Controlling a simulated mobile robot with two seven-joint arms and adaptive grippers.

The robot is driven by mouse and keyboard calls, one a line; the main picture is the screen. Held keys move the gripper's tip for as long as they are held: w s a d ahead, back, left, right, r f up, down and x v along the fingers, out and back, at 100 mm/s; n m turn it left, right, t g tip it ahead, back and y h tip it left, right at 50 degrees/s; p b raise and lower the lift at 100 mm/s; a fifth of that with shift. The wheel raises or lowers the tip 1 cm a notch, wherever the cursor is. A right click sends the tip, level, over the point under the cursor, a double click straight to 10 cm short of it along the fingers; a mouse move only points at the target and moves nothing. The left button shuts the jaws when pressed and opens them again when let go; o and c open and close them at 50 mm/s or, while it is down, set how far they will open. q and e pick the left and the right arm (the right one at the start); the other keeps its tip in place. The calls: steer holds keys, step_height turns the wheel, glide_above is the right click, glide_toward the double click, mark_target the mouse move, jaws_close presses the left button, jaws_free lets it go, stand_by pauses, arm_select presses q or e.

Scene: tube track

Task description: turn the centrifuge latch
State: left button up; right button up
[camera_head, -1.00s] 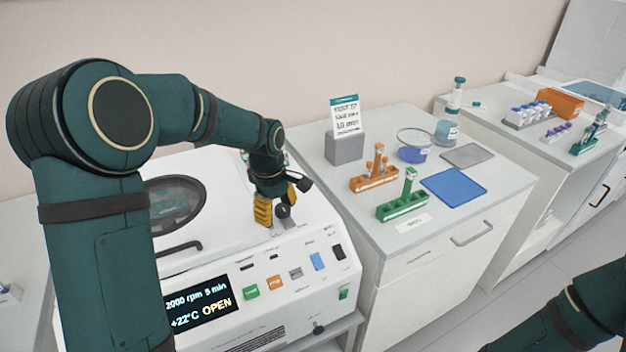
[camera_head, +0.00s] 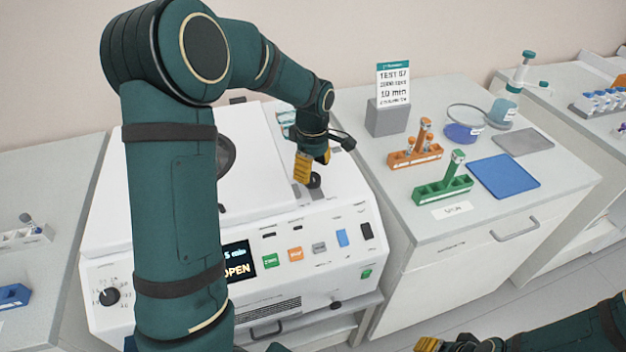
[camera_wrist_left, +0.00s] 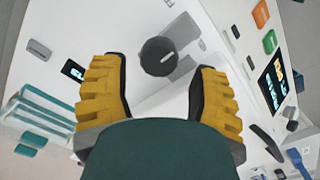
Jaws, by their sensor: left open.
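The centrifuge (camera_head: 255,150) is a white machine in the middle of the head view. Its display (camera_head: 238,261) shows the word OPEN. The latch, a dark round knob (camera_head: 315,181) with a pale line on its top, sits on the centrifuge's top near the front. In the left wrist view the knob (camera_wrist_left: 158,54) lies between the fingertips, with gaps on both sides. My left gripper (camera_head: 312,172) has yellow fingers and is open at the knob, pointing down. It also shows in the wrist view (camera_wrist_left: 161,66). My right gripper (camera_head: 428,344) shows only partly at the bottom edge.
Right of the centrifuge, a counter holds an orange rack (camera_head: 415,157), a green rack (camera_head: 442,190), a sign in a grey block (camera_head: 387,118) and a blue mat (camera_head: 503,172). A small blue rack (camera_head: 12,296) lies at the left edge. My left arm hides part of the centrifuge.

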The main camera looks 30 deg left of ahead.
mark_target(313, 177)
arm_select(q)
steer(key=shift+f, duration=1.85)
steer(key=shift+c, duration=0.4)
steer(key=c, duration=0.8)
